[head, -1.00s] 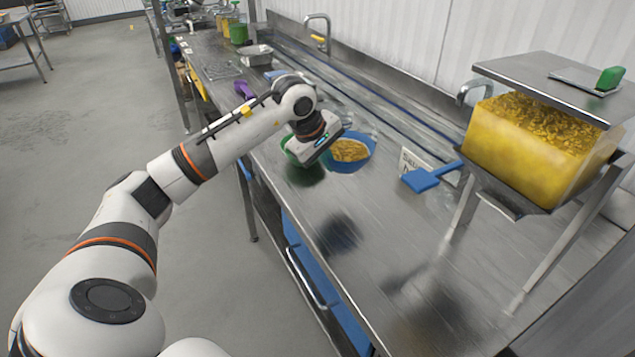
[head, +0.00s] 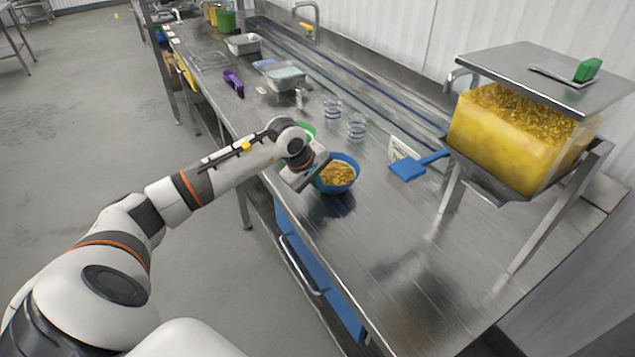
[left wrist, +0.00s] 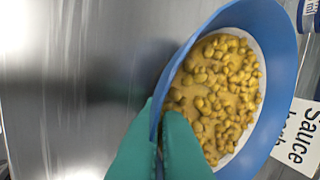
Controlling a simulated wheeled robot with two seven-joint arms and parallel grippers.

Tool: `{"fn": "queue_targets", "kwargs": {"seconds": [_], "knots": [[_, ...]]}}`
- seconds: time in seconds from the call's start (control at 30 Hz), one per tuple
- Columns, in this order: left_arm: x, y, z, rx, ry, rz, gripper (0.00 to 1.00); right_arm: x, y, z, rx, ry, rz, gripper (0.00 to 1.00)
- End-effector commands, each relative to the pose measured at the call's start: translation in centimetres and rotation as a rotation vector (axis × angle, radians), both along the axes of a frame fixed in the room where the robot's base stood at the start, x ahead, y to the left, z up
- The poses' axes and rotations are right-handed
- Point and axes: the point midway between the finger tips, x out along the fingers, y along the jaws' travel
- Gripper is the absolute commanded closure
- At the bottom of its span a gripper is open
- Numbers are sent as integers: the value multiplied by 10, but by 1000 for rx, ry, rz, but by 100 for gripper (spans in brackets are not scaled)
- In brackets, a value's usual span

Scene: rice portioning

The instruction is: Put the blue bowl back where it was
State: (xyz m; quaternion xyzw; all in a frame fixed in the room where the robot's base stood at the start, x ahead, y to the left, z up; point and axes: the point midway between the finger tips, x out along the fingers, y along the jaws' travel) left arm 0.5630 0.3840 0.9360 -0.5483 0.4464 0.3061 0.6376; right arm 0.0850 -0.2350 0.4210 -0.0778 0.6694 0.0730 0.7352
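The blue bowl (head: 351,184), holding yellow-brown food, is at my left gripper (head: 316,179), low over the steel counter with a dark shadow or reflection just below it. In the left wrist view the bowl (left wrist: 285,65) fills the right side, tilted in the picture. The green fingers of my left gripper (left wrist: 160,130) pinch its rim, one on each side of the wall. Whether the bowl's base touches the counter is hard to tell. My right gripper is not in view.
A green bowl (head: 309,130) is partly hidden behind my left wrist. Two glasses (head: 333,108) (head: 357,128), a label card (head: 399,148) and a blue scoop (head: 410,168) stand or lie behind. A yellow dispenser (head: 520,140) is at right. The front counter is clear.

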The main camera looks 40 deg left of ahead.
Motion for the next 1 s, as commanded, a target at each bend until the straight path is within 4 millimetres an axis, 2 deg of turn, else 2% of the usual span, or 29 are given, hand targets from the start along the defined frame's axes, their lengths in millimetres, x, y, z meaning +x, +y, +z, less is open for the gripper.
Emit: {"fn": "queue_targets", "kwargs": {"seconds": [0.1, 0.23, 0.6, 0.77, 1.0], "knots": [[0, 0, -4, 0, -2, 0, 100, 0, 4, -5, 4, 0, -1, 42], [0, 0, -2, 0, 1, 0, 77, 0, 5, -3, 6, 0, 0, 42], [-2, 1, 3, 1, 1, 0, 76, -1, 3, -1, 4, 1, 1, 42], [-13, 5, 28, 5, -3, -1, 76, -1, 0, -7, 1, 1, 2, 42], [-34, 10, 76, 4, -4, 0, 76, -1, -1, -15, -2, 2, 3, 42]]}}
